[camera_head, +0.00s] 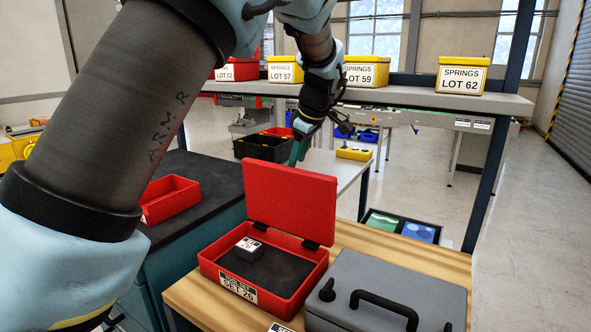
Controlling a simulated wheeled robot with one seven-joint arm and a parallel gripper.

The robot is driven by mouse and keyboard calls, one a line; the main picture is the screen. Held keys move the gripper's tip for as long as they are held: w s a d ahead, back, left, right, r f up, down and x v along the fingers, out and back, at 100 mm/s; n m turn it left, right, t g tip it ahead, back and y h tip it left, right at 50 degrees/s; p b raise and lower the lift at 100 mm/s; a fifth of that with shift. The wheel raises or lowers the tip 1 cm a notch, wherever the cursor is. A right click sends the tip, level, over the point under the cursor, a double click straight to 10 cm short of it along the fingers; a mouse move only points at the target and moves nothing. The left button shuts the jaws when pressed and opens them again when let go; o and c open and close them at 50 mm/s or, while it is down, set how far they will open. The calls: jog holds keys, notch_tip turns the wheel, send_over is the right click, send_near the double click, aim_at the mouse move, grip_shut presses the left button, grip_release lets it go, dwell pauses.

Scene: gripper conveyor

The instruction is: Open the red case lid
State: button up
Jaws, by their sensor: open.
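The red case (222,272) stands on the wooden table with its lid (291,202) raised, roughly upright, at the back edge. Inside it is a dark lining with a small dark block (249,249) with a white label at the left. My gripper (297,153) is open, pointing down just behind the top edge of the lid.
A grey case (385,290) with a black handle lies shut to the right on the wooden table (440,262). An open red bin (171,200) sits on a dark counter at left. A shelf (420,99) with yellow and red labelled bins spans behind my arm.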

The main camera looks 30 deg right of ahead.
jog(key=b+v, duration=0.1)
jog(key=v, duration=0.6)
jog(key=shift+r, duration=0.2)
jog(key=w+a+f+m+g, duration=0.1)
jog(key=w+a+f, duration=0.15)
jog(key=a, duration=0.45)
jog(key=w+a+f+m+g, duration=0.1)
jog(key=a+f, duration=0.3)
jog(key=a, duration=0.4)
jog(key=w+a+f+m, duration=0.1)
jog(key=w+a+f, duration=0.15)
jog(key=a, duration=0.45)
jog(key=s+a+f+m, duration=0.1)
jog(key=s+a+f, duration=0.2)
jog(key=a, duration=0.4)
jog(key=s+a+f+m+g, duration=0.1)
jog(key=s+a+f+m, duration=0.1)
jog(key=s+a, duration=0.3)
jog(key=s+a+f+m, duration=0.1)
jog(key=s+a+f, duration=0.4)
jog(key=a, duration=0.4)
jog(key=shift+a+h, duration=0.3)
jog(key=shift+a, duration=0.1)
